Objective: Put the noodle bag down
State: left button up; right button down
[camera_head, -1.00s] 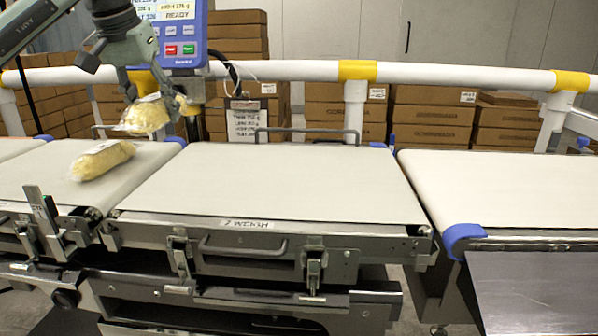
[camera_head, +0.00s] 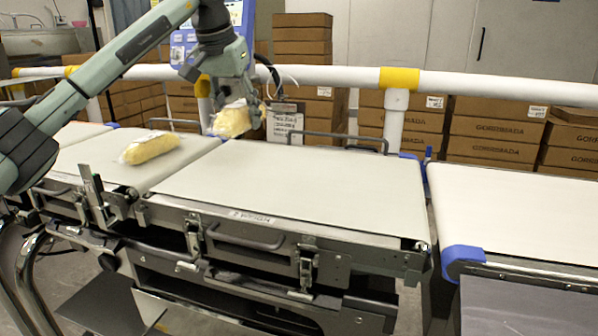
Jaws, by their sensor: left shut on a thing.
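My left gripper (camera_head: 237,112) is shut on a noodle bag (camera_head: 231,121), a clear bag with pale yellow contents. It holds the bag over the back left part of the middle weigh belt (camera_head: 300,185), near the gap to the left belt. Whether the bag touches anything below is hard to tell. A second noodle bag (camera_head: 151,148) lies on the left infeed belt (camera_head: 80,158). My right gripper is not in view.
The right belt (camera_head: 520,210) is bare, as is most of the weigh belt. A white rail (camera_head: 330,78) with yellow bands runs behind the belts. A blue display unit (camera_head: 185,48) stands behind my left gripper. Stacked cardboard boxes (camera_head: 495,135) fill the back.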

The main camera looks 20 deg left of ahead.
pick_arm(q)
send_over(291, 180)
jog(key=s, duration=0.2)
jog(key=f, duration=0.6)
jog(key=shift+w+f, duration=0.15)
jog(key=shift+w, duration=0.1)
jog(key=shift+f, duration=1.95)
jog(key=shift+f, duration=0.15)
jog(key=o, duration=1)
jog(key=shift+f, duration=0.1)
jog(key=shift+c, duration=0.2)
jog(key=o, duration=0.4)
jog(key=shift+o, duration=0.2)
jog(key=shift+s+r, duration=0.15)
jog(key=shift+r, duration=0.45)
jog(key=v, duration=1.1)
